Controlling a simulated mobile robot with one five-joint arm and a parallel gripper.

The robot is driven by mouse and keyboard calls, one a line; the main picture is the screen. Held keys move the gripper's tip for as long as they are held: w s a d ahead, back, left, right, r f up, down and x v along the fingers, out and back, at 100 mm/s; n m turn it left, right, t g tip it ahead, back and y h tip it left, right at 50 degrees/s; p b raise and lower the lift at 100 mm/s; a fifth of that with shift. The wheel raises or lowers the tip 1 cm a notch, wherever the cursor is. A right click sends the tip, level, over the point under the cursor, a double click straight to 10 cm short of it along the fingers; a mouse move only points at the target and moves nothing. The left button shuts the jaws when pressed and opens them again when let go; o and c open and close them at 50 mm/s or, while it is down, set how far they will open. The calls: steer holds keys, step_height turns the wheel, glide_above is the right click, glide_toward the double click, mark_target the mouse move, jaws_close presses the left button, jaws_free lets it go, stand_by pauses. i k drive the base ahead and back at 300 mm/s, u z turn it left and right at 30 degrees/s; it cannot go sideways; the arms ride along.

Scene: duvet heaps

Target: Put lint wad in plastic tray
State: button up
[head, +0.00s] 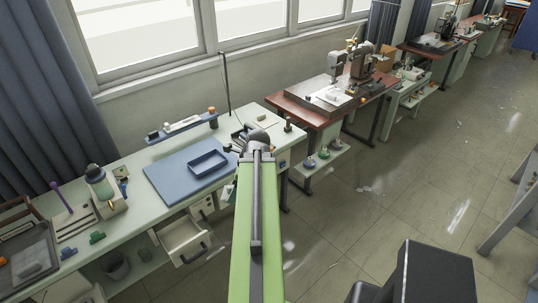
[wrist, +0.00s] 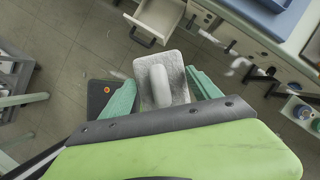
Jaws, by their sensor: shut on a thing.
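In the wrist view my gripper (wrist: 163,88) has its two green fingers on either side of a pale grey, fuzzy-looking slab with a rounded lighter ridge, which I take as the lint wad (wrist: 176,64). It is held above the floor. In the head view my green arm reaches forward and hides the gripper and the wad. The plastic tray, a shallow blue rectangle (head: 208,163), lies on a blue mat (head: 165,178) on the workbench, left of my arm. It looks empty.
The pale workbench (head: 135,172) runs along the window wall. An open drawer (head: 185,241) juts out below its front edge, and also shows in the wrist view (wrist: 157,16). A bottle (head: 98,183) stands on the left.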

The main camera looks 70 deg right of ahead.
mark_target(207, 165)
steer(key=u, duration=0.1)
steer(key=i, duration=1)
steer(key=z, duration=0.3)
